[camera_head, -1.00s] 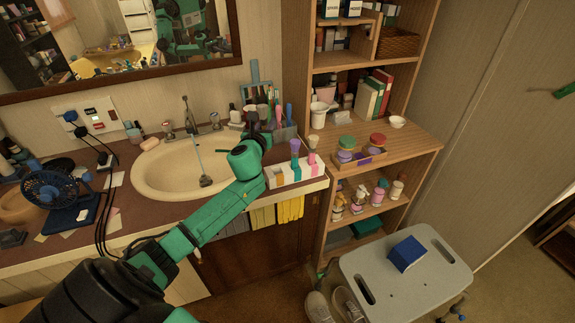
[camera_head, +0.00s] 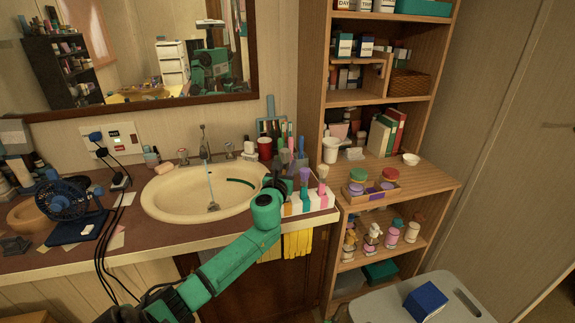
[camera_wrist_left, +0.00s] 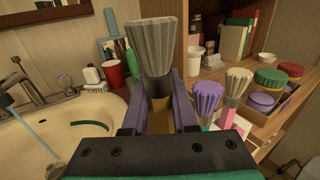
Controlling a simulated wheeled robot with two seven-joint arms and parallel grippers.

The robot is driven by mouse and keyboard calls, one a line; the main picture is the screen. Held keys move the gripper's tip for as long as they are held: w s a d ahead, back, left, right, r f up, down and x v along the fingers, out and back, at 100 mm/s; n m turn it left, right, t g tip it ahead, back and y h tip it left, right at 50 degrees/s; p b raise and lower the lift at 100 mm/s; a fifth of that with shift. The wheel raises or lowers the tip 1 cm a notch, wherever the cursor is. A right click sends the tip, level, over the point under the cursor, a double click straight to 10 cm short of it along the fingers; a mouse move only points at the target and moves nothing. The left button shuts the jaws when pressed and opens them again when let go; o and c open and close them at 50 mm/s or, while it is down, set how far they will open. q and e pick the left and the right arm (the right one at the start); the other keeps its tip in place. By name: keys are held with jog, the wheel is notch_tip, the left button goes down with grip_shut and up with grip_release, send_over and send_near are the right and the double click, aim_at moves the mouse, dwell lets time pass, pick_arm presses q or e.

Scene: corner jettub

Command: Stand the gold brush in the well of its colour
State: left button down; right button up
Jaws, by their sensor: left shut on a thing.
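The gold brush, with a grey bristle head (camera_wrist_left: 154,45) and a brown-gold handle (camera_wrist_left: 160,112), is upright between the jaws of my left gripper (camera_wrist_left: 158,110), which is shut on it. In the head view my left gripper (camera_head: 276,184) is at the left end of the white brush rack (camera_head: 330,206), close to the orange-gold patch (camera_head: 288,209). The handle's lower end is hidden, so I cannot tell whether it is in a well. A purple-headed brush (camera_wrist_left: 204,100) with a teal handle and a cream-headed brush (camera_wrist_left: 236,84) with a pink handle stand to the right.
The basin (camera_head: 165,200) with its tap is left of the gripper, and a green curved strip (camera_head: 240,182) shows there. A red cup (camera_head: 265,148) and a holder of tools stand behind. A wooden shelf (camera_head: 425,178) with jars is at the right. Yellow cloths (camera_head: 298,244) hang below the counter.

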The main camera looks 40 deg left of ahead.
aim_at(303, 202)
pick_arm(q)
notch_tip(303, 202, down, 7)
jog(key=b, duration=0.5)
jog(key=shift+f+b, duration=0.35)
dwell(0.5)
jog(key=c, duration=0.6)
grip_release()
jog(key=shift+s+d, duration=0.1)
jog(key=shift+s, duration=0.05)
